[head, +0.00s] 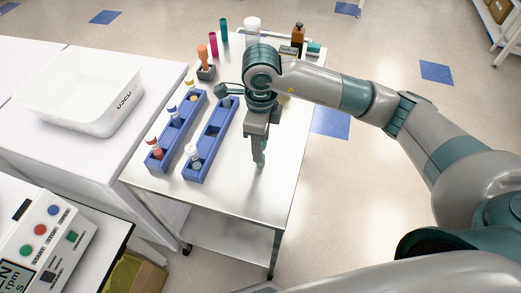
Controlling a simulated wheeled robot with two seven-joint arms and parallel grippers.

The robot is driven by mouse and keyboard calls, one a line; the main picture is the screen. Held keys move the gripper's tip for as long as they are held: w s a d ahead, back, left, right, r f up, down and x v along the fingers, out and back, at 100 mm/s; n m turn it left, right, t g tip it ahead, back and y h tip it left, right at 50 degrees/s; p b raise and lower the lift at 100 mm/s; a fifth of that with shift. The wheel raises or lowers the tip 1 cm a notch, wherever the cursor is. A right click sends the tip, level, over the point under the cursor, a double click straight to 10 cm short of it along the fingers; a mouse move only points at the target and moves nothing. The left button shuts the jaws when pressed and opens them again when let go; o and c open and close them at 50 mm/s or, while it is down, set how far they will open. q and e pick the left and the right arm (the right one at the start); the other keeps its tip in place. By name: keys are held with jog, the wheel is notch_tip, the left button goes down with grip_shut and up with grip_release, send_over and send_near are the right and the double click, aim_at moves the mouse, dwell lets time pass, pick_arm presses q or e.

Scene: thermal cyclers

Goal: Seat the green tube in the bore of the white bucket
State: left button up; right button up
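A green tube (263,160) shows at the fingertips of my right gripper (259,150), which points down over the front right part of the steel table. The fingers look closed on the tube and hide most of it. Its lower end is close to the tabletop; I cannot tell if it touches. A white cylindrical vessel (252,24) stands at the table's far end, partly behind my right arm. No bore shows on it, so I cannot tell whether it is the white bucket. My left gripper is not in view.
Two blue racks (215,135) with several capped tubes stand left of the gripper. Magenta (213,44) and teal (223,31) tubes and a brown bottle (298,36) stand farther back. A white tub (65,112) sits on the left counter. The table's front right (235,195) is clear.

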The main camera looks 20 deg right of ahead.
jog(key=shift+f, duration=0.35)
jog(key=shift+c, duration=0.6)
jog(key=c, duration=1)
jog(key=shift+r, duration=0.1)
